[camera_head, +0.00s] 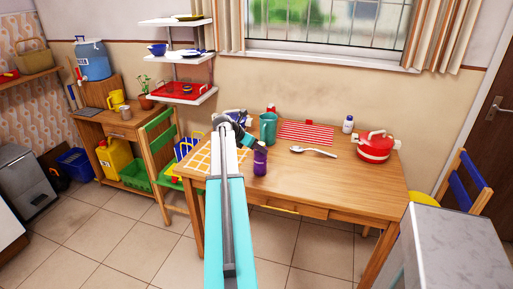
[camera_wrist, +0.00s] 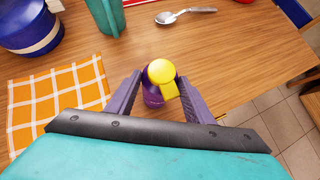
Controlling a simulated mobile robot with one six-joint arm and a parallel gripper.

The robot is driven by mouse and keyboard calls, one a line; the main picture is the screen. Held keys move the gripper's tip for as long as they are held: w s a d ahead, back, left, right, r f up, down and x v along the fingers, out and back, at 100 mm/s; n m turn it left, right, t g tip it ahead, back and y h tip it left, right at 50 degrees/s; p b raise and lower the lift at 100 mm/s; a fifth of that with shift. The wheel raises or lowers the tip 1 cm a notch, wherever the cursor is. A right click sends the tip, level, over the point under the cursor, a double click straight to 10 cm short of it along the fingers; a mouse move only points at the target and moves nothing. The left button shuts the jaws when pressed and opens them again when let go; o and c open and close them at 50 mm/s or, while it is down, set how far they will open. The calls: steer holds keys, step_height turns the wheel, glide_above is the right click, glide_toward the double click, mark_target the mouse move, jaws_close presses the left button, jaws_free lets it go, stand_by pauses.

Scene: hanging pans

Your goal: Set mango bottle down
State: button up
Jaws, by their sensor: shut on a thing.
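The mango bottle is a small purple bottle with a yellow cap. In the wrist view the bottle (camera_wrist: 152,97) stands between the two fingers of my gripper (camera_wrist: 160,80), which is shut on it. In the head view the bottle (camera_head: 260,163) shows below my gripper (camera_head: 258,147), over the front part of the wooden table (camera_head: 340,190). It looks upright. I cannot tell whether its base touches the tabletop. Its lower part is partly hidden by the gripper in the wrist view.
An orange checked cloth (camera_wrist: 58,95) lies left of the bottle. The table's front right is clear.

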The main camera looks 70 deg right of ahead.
steer(key=shift+f, duration=0.1)
steer(key=o, duration=1.4)
steer(key=b+v, duration=0.1)
steer(key=v, duration=1.1)
steer(key=shift+w, duration=0.1)
